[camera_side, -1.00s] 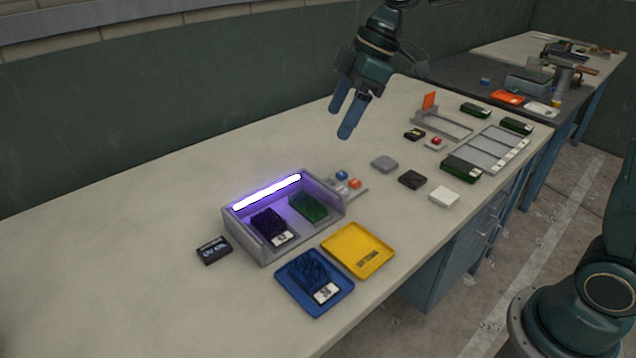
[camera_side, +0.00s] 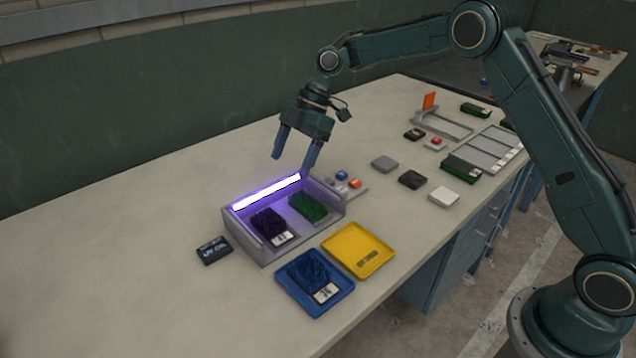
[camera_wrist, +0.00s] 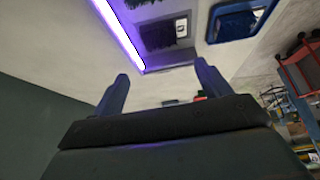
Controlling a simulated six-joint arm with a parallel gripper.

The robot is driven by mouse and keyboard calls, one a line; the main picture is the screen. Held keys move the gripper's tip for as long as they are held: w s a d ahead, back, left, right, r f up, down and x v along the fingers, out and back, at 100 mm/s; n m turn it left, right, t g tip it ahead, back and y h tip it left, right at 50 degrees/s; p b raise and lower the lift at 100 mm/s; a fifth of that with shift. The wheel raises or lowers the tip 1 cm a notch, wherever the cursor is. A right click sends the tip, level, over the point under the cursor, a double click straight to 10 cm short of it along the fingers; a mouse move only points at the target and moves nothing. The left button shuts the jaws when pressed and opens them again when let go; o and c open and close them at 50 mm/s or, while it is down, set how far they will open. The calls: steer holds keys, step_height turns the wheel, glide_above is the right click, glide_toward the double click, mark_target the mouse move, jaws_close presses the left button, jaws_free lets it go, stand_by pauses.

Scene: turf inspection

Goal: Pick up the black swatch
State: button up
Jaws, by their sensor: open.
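A dark, black-to-purple turf swatch (camera_side: 267,223) with a white label lies in the left half of a grey lit box (camera_side: 333,211). Under the violet light its true colour is hard to tell. It also shows in the wrist view as a dark swatch (camera_wrist: 157,36) at the top. A separate flat black tile (camera_side: 412,179) lies on the table to the right, between a grey and a white tile. My gripper (camera_side: 292,163) is open and empty, above the back of the lit box. Its two fingers (camera_wrist: 162,86) are spread apart in the wrist view.
A green swatch (camera_side: 309,207) lies beside the dark one. A glowing tube (camera_side: 267,192) runs along the box's back. The table's left side is mostly clear.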

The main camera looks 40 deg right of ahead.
glide_toward(268, 218)
steer(key=shift+x, duration=1.65)
steer(key=shift+a+f, duration=0.1)
steer(key=shift+f, duration=0.05)
steer(key=shift+x, duration=2.45)
steer(key=shift+s, duration=0.1)
steer(key=shift+c, duration=0.5)
steer(key=c, duration=0.7)
step_height(268, 218, up, 20)
